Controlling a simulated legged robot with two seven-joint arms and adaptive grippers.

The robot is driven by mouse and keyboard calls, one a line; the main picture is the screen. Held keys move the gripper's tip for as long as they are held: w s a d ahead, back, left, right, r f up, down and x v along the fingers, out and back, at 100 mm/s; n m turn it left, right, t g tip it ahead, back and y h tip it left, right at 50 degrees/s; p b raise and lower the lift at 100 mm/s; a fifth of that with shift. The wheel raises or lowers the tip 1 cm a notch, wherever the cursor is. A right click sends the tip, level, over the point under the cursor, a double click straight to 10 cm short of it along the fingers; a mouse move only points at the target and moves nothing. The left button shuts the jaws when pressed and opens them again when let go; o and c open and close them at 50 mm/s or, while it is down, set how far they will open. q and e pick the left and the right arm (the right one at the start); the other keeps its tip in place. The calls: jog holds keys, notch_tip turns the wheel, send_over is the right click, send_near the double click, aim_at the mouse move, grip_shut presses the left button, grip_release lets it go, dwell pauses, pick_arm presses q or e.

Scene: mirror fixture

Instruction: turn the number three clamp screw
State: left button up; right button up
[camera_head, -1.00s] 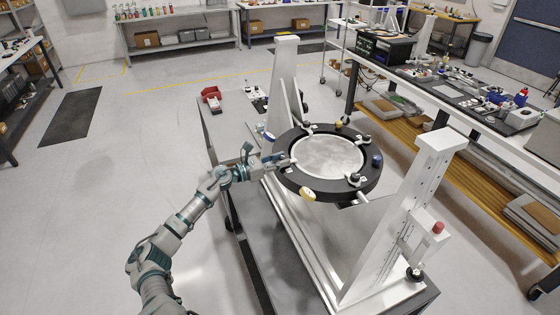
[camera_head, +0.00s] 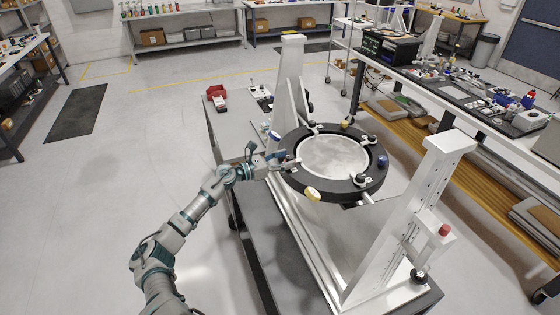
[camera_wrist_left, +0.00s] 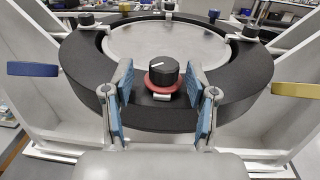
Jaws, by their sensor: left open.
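The mirror fixture is a black ring (camera_head: 295,180) around a pale round plate (camera_head: 333,156), held between two white posts. Black clamp knobs (camera_head: 360,180) sit around the ring. In the left wrist view a black knob (camera_wrist_left: 163,72) with a white line and a red collar (camera_wrist_left: 153,86) stands on the near part of the ring. I see no number on it. My left gripper (camera_head: 281,160) is at the ring's left edge. In the left wrist view its blue-padded fingers (camera_wrist_left: 160,88) are open, one on each side of this knob, with gaps visible. My right gripper is not in view.
Blue (camera_wrist_left: 33,69) and yellow (camera_wrist_left: 296,90) handles stick out from the ring on either side of the gripper. The white right post (camera_head: 405,225) carries a red knob (camera_head: 444,230). A red bin (camera_head: 216,92) is on the cart behind. A cluttered bench stands at right.

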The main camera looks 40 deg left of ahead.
pick_arm(q)
jog(key=shift+s+a+f, duration=0.1)
jog(key=shift+s+a, duration=0.05)
jog(key=shift+s, duration=0.3)
jog(key=v, duration=1.1)
jog(key=shift+a, duration=0.2)
jog(key=shift+f, duration=0.1)
